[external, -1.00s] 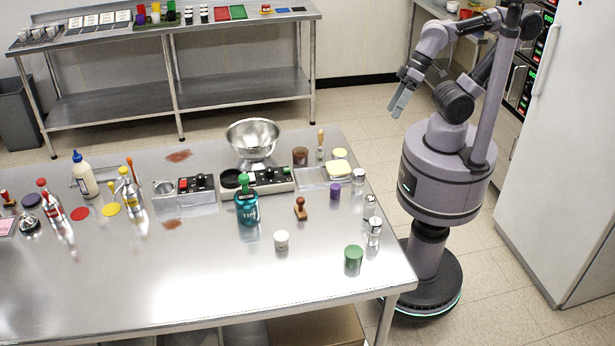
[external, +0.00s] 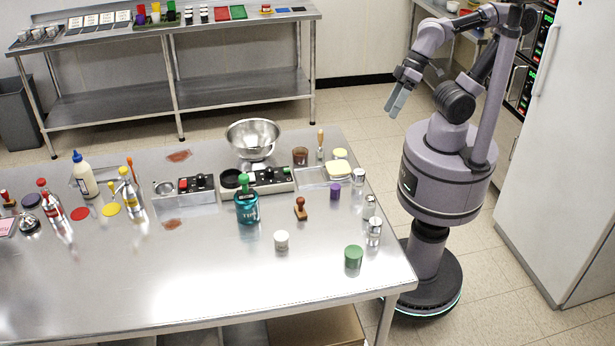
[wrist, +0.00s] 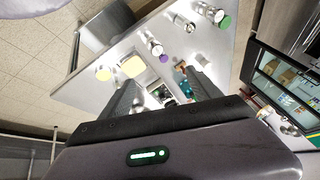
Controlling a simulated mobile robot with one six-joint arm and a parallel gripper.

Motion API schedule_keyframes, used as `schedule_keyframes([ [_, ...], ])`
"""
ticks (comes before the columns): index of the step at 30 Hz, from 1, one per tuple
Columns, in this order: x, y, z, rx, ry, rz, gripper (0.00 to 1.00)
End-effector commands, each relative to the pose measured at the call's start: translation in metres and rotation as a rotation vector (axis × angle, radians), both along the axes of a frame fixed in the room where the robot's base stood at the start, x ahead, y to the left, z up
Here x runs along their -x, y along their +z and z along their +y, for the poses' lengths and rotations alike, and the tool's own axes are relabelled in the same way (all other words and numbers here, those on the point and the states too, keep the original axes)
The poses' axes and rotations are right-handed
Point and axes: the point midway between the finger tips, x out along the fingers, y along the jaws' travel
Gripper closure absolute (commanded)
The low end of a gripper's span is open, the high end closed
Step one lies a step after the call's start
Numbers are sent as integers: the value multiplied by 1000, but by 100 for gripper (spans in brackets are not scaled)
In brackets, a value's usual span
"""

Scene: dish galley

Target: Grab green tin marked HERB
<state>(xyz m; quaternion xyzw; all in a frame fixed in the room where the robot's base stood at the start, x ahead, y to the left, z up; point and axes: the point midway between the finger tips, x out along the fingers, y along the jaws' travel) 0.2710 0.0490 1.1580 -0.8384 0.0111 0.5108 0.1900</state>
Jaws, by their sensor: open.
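A green tin (external: 353,257) stands upright on the steel table near its front right corner; any lettering on it is too small to read. In the wrist view the green tin (wrist: 225,22) shows at the top right, near the table edge. My gripper (external: 396,98) is open and empty. It hangs in the air past the table's right edge, well above and away from the tin. In the wrist view its two fingers reach forward with nothing between them close up.
Close to the green tin are a white tin (external: 281,240) and a clear shaker (external: 374,231). A purple tin (external: 335,190), a wooden stamp (external: 300,208) and a teal tip jar (external: 246,207) stand farther in. The table's front right is mostly bare.

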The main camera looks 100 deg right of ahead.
Motion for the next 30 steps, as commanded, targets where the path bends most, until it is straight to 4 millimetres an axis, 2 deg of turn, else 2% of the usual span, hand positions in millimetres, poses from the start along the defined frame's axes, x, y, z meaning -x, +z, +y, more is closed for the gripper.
schedule_keyframes([
  [2, -38, 4, 29, 57, 158, 18, 28],
  [3, -62, 3, 52, 97, 265, 19, 28],
  [5, -95, -6, 95, 154, 427, 17, 28],
  [6, -114, -16, 126, 191, 529, 12, 28],
  [9, -141, -49, 201, 266, 749, -8, 28],
  [12, -148, -76, 251, 311, 888, -25, 28],
  [15, -151, -94, 273, 329, 944, -36, 28],
  [24, -176, -176, 295, 329, 944, -34, 28],
  [27, -182, -194, 300, 329, 944, -34, 28],
  [30, -186, -202, 303, 329, 944, -34, 28],
])
